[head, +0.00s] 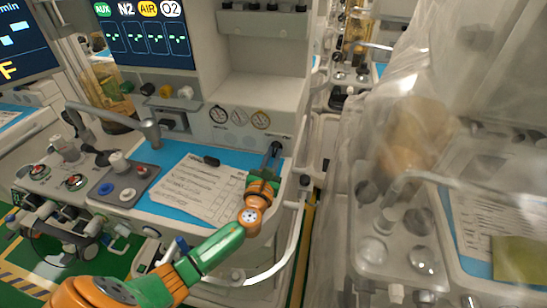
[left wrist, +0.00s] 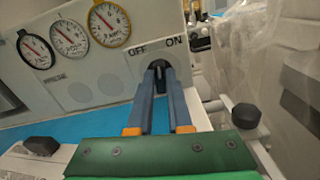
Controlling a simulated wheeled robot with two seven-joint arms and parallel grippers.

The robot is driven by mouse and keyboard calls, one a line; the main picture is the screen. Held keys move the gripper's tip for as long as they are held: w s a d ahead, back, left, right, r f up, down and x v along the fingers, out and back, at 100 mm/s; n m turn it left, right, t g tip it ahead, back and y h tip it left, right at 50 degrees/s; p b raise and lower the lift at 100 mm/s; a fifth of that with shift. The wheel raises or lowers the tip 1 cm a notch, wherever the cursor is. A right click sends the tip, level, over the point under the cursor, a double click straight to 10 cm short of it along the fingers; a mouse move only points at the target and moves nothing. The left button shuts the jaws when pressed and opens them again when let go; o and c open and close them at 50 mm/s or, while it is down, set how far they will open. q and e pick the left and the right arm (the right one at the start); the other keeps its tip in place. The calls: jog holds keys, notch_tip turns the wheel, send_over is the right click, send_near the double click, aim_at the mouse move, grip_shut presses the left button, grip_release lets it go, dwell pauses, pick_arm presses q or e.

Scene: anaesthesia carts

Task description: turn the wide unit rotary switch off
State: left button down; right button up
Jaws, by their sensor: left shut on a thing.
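The rotary switch (left wrist: 158,73) is a dark knob on the pale front panel of the uncovered unit, under the printed words OFF on the left and ON on the right. My left gripper (head: 274,151) reaches the panel to the right of the gauges in the head view. In the left wrist view its two blue-grey fingers (left wrist: 161,80) are shut on the switch, one on each side. The fingers hide much of the knob, so I cannot tell which word it points to. My right gripper is not in view.
Three round gauges (head: 239,117) sit left of the switch. A paper form (head: 205,190) lies on the blue work surface (head: 240,158) below. A grey bent pipe (head: 115,118) stands at the left. A plastic-draped cart (head: 400,190) stands close on the right.

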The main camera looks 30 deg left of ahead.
pick_arm(q)
jog(key=n+b, duration=0.1)
jog(key=n, duration=0.3)
jog(key=shift+a+f+n, duration=0.1)
jog(key=shift+n, duration=0.2)
jog(key=shift+a+n+b, duration=0.1)
jog(key=shift+n+b, duration=0.45)
jog(key=shift+n, duration=1.75)
jog(key=c, duration=0.8)
grip_release()
jog(key=shift+c, duration=0.2)
jog(key=v, duration=0.7)
jog(key=shift+s, duration=0.15)
